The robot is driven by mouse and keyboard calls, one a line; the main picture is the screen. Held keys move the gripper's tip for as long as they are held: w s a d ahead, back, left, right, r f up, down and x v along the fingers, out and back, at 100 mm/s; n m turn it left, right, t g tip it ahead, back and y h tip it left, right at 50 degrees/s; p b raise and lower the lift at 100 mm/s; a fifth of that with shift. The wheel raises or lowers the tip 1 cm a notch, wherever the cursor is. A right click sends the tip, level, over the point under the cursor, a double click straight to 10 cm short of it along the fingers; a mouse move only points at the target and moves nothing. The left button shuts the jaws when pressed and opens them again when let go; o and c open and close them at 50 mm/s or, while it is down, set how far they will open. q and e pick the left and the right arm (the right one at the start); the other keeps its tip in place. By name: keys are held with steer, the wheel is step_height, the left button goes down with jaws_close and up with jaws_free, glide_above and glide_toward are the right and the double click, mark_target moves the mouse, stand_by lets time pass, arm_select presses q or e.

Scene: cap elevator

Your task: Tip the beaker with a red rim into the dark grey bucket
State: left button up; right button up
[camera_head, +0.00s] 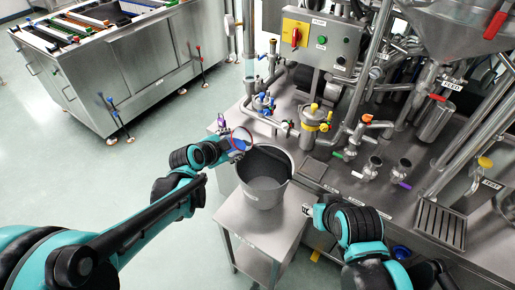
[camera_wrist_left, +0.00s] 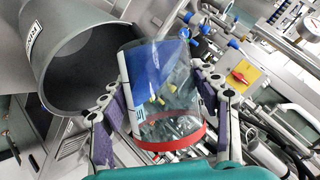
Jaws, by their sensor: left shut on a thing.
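The clear beaker with a red rim (camera_wrist_left: 172,140) is between the fingers of my left gripper (camera_wrist_left: 160,92) in the left wrist view. A blue patch shows on the beaker's side.
The bucket's steel stand (camera_head: 234,218) is beside the steel process bench (camera_head: 318,172), which carries pipes and valves. A control box (camera_head: 319,42) is behind. A steel cabinet (camera_head: 130,75) stands at the upper left.

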arm_select(q)
steer(key=shift+f, duration=0.1)
stand_by(0.3)
steer(key=shift+m+y, duration=0.3)
steer(key=shift+t, duration=0.3)
steer(key=shift+y, duration=0.3)
steer(key=shift+m, duration=0.3)
steer(key=shift+y, duration=0.3)
steer(key=shift+d+m+t, duration=0.1)
steer(key=shift+m+t, duration=0.2)
